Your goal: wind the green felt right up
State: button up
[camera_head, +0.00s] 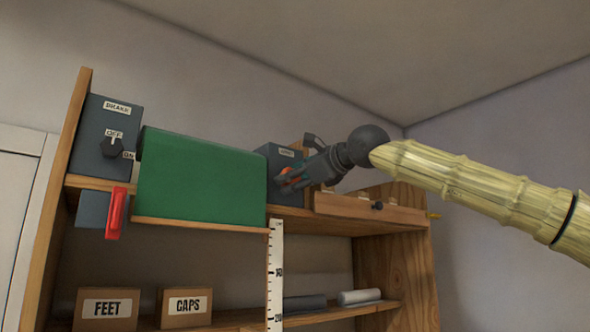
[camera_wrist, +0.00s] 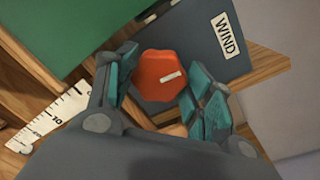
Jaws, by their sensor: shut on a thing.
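The green felt (camera_head: 200,180) hangs from a roller at the upper shelf, with a wooden bar (camera_head: 195,226) along its lower edge; it also shows in the wrist view (camera_wrist: 60,35). To its right is a dark box labelled WIND (camera_wrist: 205,35) with an orange knob (camera_wrist: 163,76). My gripper (camera_head: 291,178) is shut on this knob, teal pads at both sides in the wrist view. The knob's white mark points to the right. A grey box labelled BRAKE (camera_head: 105,120) is left of the felt. Its black switch knob (camera_head: 115,148) sits between OFF and ON; I cannot tell which is set.
A white ruler (camera_head: 275,275) hangs below the felt's right corner. A red handle (camera_head: 116,213) sticks out below the brake box. Boxes marked FEET (camera_head: 106,309) and CAPS (camera_head: 185,306) stand on the lower shelf.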

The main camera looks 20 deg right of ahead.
jog(key=shift+n, duration=0.6)
jog(key=o, duration=1)
jog(key=v, duration=1.2)
jog(key=shift+d, duration=0.15)
